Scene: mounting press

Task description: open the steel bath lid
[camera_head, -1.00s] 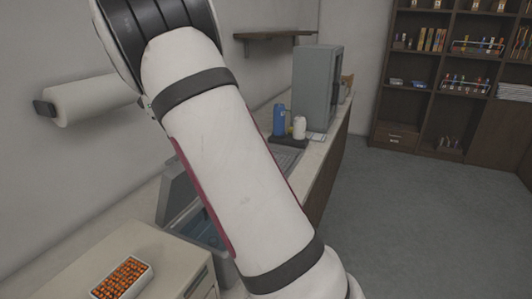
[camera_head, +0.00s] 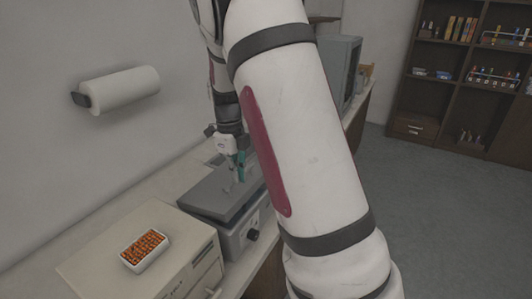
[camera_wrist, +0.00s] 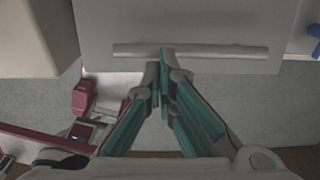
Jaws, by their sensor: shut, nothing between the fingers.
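The steel bath (camera_head: 243,236) stands on the counter, with a dark knob on its front. Its flat grey lid (camera_head: 212,193) lies down over the top, and no interior shows. In the wrist view the lid (camera_wrist: 200,25) fills the top, with a long bar handle (camera_wrist: 220,51) across it near its edge. My gripper (camera_head: 239,179) is above the lid, pointing down. In the wrist view my gripper (camera_wrist: 160,58) has its teal fingers shut together and empty, tips overlapping the bar. I cannot tell whether they touch it.
A cream box-shaped appliance (camera_head: 190,250) stands to the left of the bath, with a white tray of orange pieces (camera_head: 144,250) on it. A paper roll (camera_head: 122,88) hangs on the wall. A grey cabinet (camera_head: 345,65) stands farther along the counter.

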